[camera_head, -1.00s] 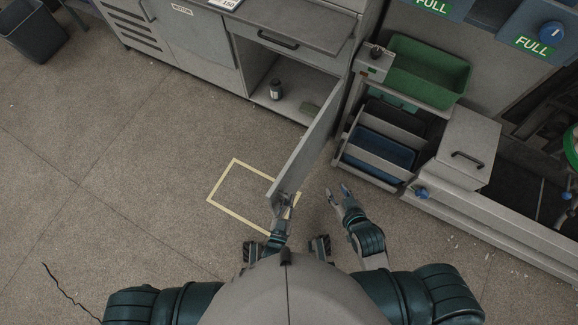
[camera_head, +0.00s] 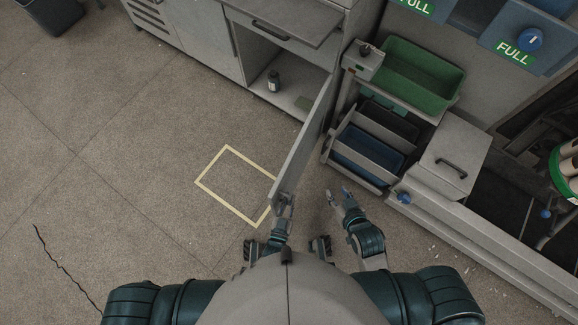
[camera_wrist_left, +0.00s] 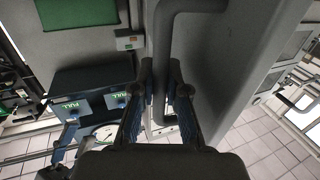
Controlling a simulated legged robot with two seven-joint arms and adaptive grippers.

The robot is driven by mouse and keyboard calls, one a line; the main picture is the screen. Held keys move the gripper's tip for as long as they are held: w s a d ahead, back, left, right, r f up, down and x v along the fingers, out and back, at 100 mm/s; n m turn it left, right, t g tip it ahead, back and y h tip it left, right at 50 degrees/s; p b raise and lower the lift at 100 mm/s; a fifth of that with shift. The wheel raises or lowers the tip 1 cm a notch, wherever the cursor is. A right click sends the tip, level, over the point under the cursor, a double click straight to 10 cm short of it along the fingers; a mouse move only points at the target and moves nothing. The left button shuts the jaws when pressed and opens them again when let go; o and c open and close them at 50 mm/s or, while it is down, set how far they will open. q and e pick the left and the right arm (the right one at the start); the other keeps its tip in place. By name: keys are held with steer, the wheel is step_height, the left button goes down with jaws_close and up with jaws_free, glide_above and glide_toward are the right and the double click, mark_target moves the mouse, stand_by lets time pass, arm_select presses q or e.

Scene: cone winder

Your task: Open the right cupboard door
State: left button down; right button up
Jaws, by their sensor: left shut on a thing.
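The right cupboard door (camera_head: 303,145) is a grey panel standing far out from the cupboard (camera_head: 262,62), whose inside is exposed. My left gripper (camera_head: 284,203) is at the door's free end. In the left wrist view, the fingers of my left gripper (camera_wrist_left: 163,85) are closed around the dark grey bar handle (camera_wrist_left: 168,45), beside the door's face (camera_wrist_left: 235,60). The head view mostly hides this handle. My right gripper (camera_head: 339,198) is empty, its fingers apart, to the right of the door and not touching it.
A rack with a green bin (camera_head: 420,75) and a blue bin (camera_head: 368,152) stands close right of the door. A yellow taped square (camera_head: 211,166) marks the floor at left, where the floor is clear.

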arm_select(q)
steer(key=shift+d+r, duration=0.1)
steer(key=shift+r, duration=0.05)
steer(key=c, duration=1.2)
jaws_free()
